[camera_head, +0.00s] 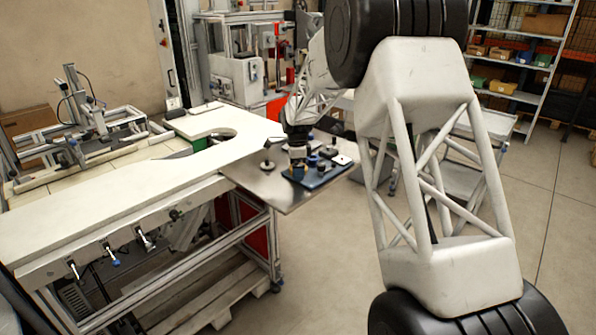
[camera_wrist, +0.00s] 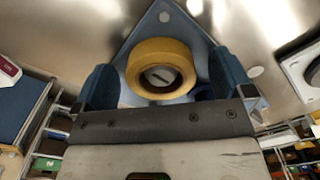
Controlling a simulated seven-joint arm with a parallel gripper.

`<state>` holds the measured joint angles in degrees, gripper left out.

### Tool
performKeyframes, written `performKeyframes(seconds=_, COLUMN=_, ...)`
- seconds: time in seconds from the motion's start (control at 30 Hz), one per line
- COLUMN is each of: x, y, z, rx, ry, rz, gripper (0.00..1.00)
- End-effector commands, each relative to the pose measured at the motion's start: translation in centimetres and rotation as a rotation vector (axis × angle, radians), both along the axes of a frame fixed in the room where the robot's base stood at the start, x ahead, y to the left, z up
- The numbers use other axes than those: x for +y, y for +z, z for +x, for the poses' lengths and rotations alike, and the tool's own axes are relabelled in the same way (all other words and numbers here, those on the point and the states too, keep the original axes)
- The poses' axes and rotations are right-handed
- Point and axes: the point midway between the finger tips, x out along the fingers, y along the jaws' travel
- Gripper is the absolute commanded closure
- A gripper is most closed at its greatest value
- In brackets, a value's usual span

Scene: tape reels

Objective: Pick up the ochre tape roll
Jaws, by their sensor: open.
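The ochre tape roll (camera_wrist: 160,47) is a ring seen from above in the wrist view, over a light blue triangular plate (camera_wrist: 165,18) on the metal surface. My gripper (camera_wrist: 164,80) is open, with one blue finger on each side of the roll. The left finger looks very close to the roll, while a gap shows on the right. I cannot tell whether either finger touches it. In the head view my gripper (camera_head: 297,165) is low over the left part of a blue tray (camera_head: 322,181), where a small patch of ochre shows.
Dark objects (camera_head: 327,153) stand on the tray just right of my gripper. A small reel-like piece (camera_head: 267,165) is to its left on the metal tabletop (camera_head: 262,187). The front metal tabletop is bare.

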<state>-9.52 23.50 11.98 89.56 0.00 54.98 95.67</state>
Motion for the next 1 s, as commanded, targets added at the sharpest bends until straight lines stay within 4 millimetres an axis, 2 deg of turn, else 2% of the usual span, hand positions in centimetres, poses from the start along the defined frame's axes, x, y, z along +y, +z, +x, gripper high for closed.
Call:
performKeyframes(seconds=0.43, x=0.00, y=0.04, z=0.00, rx=0.000, ry=0.000, rz=0.000, gripper=0.01)
performKeyframes(seconds=0.77, x=0.00, y=0.05, z=0.01, rx=0.000, ry=0.000, rz=0.000, gripper=0.52)
performKeyframes(seconds=0.8, x=0.00, y=0.06, z=0.01, rx=0.000, ry=0.000, rz=0.000, gripper=0.54)
performKeyframes(seconds=1.0, x=0.00, y=0.07, z=0.01, rx=0.000, ry=0.000, rz=0.000, gripper=0.54)
